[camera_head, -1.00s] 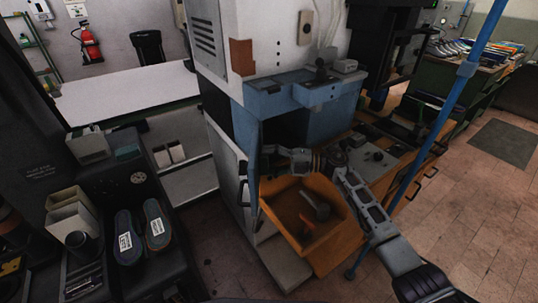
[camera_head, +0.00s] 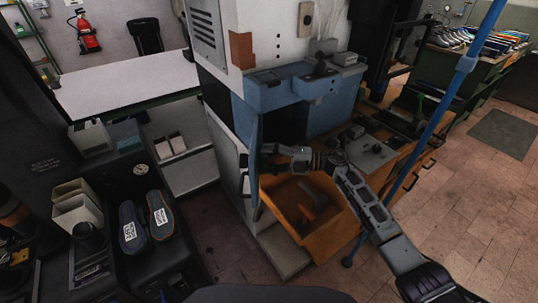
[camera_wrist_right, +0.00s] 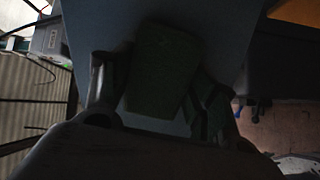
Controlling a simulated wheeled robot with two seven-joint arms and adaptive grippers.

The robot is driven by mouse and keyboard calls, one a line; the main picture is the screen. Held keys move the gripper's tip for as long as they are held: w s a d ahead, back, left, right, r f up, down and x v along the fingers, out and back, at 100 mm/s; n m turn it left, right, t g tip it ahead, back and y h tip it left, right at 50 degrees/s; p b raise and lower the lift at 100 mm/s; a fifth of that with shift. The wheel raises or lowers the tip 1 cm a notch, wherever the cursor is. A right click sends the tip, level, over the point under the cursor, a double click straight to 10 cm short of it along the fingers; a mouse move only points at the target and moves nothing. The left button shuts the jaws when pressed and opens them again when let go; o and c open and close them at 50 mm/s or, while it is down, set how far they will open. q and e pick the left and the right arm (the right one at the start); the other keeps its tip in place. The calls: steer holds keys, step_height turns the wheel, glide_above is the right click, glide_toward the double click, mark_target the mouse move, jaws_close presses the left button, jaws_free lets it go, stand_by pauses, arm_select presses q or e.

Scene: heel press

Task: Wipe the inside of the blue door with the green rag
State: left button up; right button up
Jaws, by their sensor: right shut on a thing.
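The blue door (camera_head: 254,172) stands open, seen nearly edge-on at the front of the blue and white machine. Its flat blue face fills the back of the right wrist view (camera_wrist_right: 215,35). My right gripper (camera_head: 268,157) is at the door's right side, in front of the machine's dark opening. In the right wrist view it is shut on the dark green rag (camera_wrist_right: 162,70), which lies flat against or very close to the door face; contact is hard to tell in the shadow. The rag is not clear in the head view. My left gripper is not in view.
A blue post (camera_head: 430,135) stands right of the arm. A dark rack with a pair of soles (camera_head: 145,222) is at left. Open floor lies at right.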

steer(key=shift+s+p, duration=0.9)
steer(key=shift+s, duration=0.4)
steer(key=shift+s+p, duration=1.45)
steer(key=shift+s, duration=0.6)
steer(key=shift+w, duration=0.2)
steer(key=shift+w+b, duration=1.3)
steer(key=shift+w, duration=0.6)
